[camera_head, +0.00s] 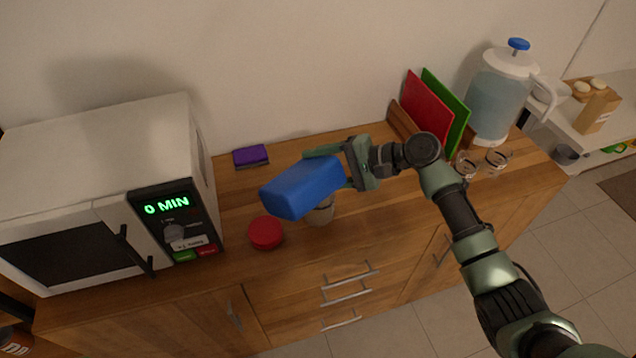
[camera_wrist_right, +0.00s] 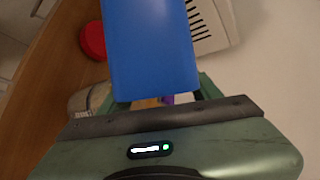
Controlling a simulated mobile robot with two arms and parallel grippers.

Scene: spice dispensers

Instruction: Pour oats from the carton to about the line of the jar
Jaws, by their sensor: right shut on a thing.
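The blue carton (camera_head: 303,186) is held tilted, nearly on its side, in my right gripper (camera_head: 326,170), with its far end pointing left and slightly down. The carton also fills the upper middle of the right wrist view (camera_wrist_right: 150,45). The jar (camera_head: 321,214) stands on the counter under and partly behind the carton; its top is hidden in the head view. In the right wrist view the jar (camera_wrist_right: 88,100) is partly cut off by my gripper. Its fill level, its line and any flowing oats cannot be made out. My left gripper is out of view.
A red round lid (camera_head: 265,233) lies left of the jar. A white microwave (camera_head: 100,190) stands at the left, and a purple sponge (camera_head: 251,156) lies at the back. Cutting boards (camera_head: 430,105), glasses (camera_head: 495,160) and a water dispenser (camera_head: 500,95) stand at the right.

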